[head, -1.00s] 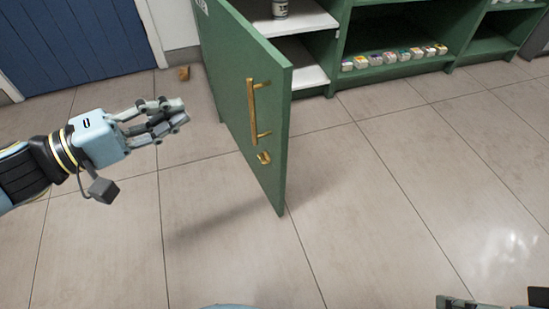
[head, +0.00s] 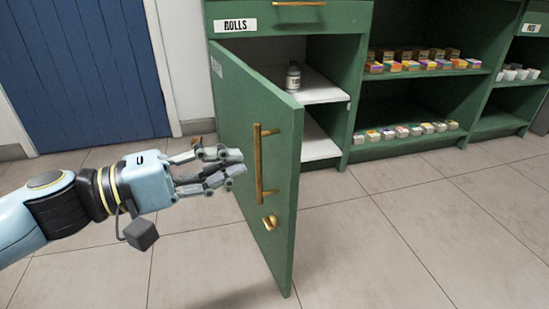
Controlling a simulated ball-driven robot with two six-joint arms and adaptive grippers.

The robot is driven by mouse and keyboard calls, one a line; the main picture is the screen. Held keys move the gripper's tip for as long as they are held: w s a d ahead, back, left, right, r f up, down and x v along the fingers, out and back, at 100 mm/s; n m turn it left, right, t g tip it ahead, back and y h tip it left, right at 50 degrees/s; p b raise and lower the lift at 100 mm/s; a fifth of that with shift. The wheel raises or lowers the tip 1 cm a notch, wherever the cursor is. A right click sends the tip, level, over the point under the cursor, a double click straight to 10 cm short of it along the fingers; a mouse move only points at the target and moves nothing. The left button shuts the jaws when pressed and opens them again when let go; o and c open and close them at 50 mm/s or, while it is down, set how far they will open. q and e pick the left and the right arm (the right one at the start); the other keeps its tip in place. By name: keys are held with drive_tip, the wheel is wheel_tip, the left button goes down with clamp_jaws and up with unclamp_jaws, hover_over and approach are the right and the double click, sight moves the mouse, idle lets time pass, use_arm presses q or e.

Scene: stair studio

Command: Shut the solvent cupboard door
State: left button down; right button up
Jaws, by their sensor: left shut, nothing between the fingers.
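The green cupboard door (head: 252,115) stands wide open, swung out toward me. It has a vertical brass handle (head: 259,165) and a brass knob (head: 269,222) below it. Behind it the cupboard shows white shelves (head: 322,90) with a small grey container (head: 293,78) on the upper one. My left gripper (head: 241,162) is shut and empty. It is at the left of the door, in front of its outer face in the picture, close to the handle; I cannot tell whether it touches the door. My right gripper is not in view.
A drawer labelled ROLLS (head: 285,18) sits above the cupboard. Open green shelves with small boxes (head: 425,66) stand to the right. A blue door (head: 85,70) is at the back left. A small brown block (head: 196,140) lies on the floor. The tiled floor (head: 400,240) at right is clear.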

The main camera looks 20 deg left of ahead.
sight(290, 145)
use_arm(q)
drive_tip(key=b+x, duration=0.1)
drive_tip(key=x, duration=0.6)
drive_tip(key=shift+d+f, duration=0.1)
drive_tip(key=shift+w+d, duration=0.15)
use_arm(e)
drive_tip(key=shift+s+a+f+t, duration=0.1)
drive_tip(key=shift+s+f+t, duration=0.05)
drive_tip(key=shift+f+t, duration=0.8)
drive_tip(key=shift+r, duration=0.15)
